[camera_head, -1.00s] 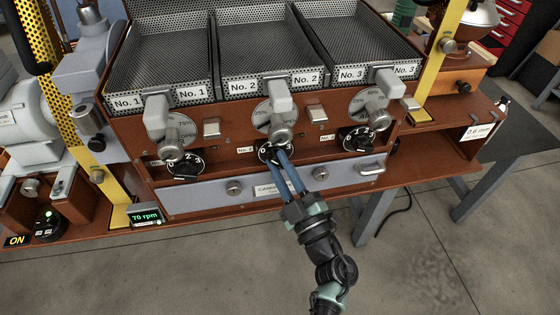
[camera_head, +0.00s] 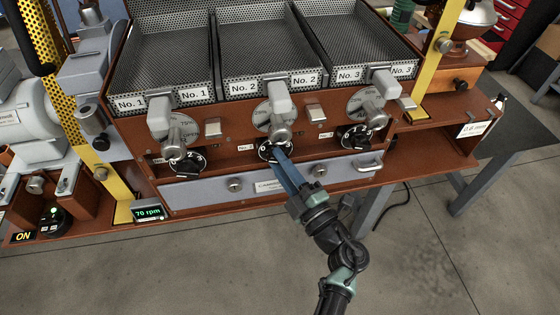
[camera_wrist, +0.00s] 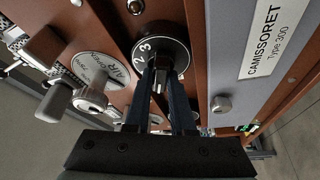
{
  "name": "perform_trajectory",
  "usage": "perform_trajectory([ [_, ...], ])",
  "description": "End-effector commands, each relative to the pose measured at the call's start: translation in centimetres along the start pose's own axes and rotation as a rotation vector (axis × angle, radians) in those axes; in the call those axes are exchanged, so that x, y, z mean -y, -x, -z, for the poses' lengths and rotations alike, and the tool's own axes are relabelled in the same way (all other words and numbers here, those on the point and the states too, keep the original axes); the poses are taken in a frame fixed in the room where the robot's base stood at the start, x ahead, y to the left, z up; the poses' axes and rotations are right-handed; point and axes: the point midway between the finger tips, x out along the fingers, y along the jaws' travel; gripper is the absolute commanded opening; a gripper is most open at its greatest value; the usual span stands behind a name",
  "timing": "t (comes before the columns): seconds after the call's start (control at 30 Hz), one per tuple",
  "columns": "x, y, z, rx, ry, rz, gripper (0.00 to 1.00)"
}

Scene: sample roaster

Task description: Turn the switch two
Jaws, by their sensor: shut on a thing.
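The middle switch, switch two (camera_head: 272,151), is a black round knob with white numbers on the brown front panel, below the tray labelled No. 2. It also shows in the wrist view (camera_wrist: 162,50), where the numbers 2 and 3 are readable on its skirt. My gripper (camera_head: 280,158) reaches it from below, with its blue fingers on either side of the knob's grip. In the wrist view my gripper (camera_wrist: 160,84) is shut on that grip. The fingers hide part of the dial, and I cannot tell which number it is set to.
Similar black knobs sit left (camera_head: 187,162) and right (camera_head: 358,137). A metal lever (camera_head: 280,115) and an air dial stand just above switch two. A grey drawer (camera_head: 210,192) with round knobs lies just below. Open floor lies in front.

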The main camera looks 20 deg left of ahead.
Motion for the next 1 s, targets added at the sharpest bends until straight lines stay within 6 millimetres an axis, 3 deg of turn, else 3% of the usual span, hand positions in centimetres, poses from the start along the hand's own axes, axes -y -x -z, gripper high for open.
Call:
perform_trajectory([
  [0.2, 0.2, 0.0, 0.0, -0.001, -0.003, 0.002, 0.0],
  [0.23, 0.2, 0.0, 0.0, -0.001, -0.003, 0.002, 0.24],
  [0.4, 0.1, 0.0, 0.0, 0.0, -0.003, 0.001, 0.53],
  [0.77, 0.0, 0.5, 0.0, 0.002, -0.002, -0.001, 0.53],
  [1.0, 0.0, 4.7, -0.1, 0.006, -0.004, -0.001, 0.53],
])
